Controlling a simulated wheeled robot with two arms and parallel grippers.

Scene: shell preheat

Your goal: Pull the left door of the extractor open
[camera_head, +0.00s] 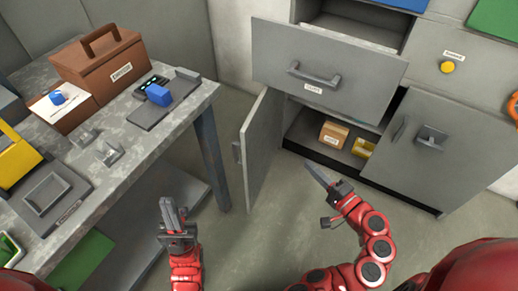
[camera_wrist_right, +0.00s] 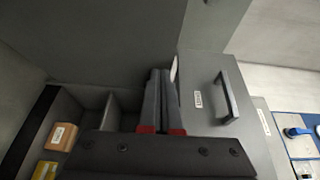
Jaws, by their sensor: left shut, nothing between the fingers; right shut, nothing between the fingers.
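The grey cabinet (camera_head: 350,173) has its left door (camera_head: 262,150) swung open, standing out from the front with its handle (camera_head: 237,152) on the outer face. The right door (camera_head: 440,160) looks closed, with a dark handle (camera_head: 431,137). My right gripper (camera_head: 312,172) is shut and empty, in front of the lower opening and apart from the left door in the head view. Its fingers also show in the right wrist view (camera_wrist_right: 160,100). My left gripper (camera_head: 168,208) is shut and empty, between the workbench and the left door, apart from both.
A drawer (camera_head: 320,60) above the opening is pulled out; its handle shows in the right wrist view (camera_wrist_right: 227,97). A brown box (camera_head: 333,134) and a yellow box (camera_head: 363,147) sit inside. The workbench (camera_head: 130,125) at left carries several items. Floor between is clear.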

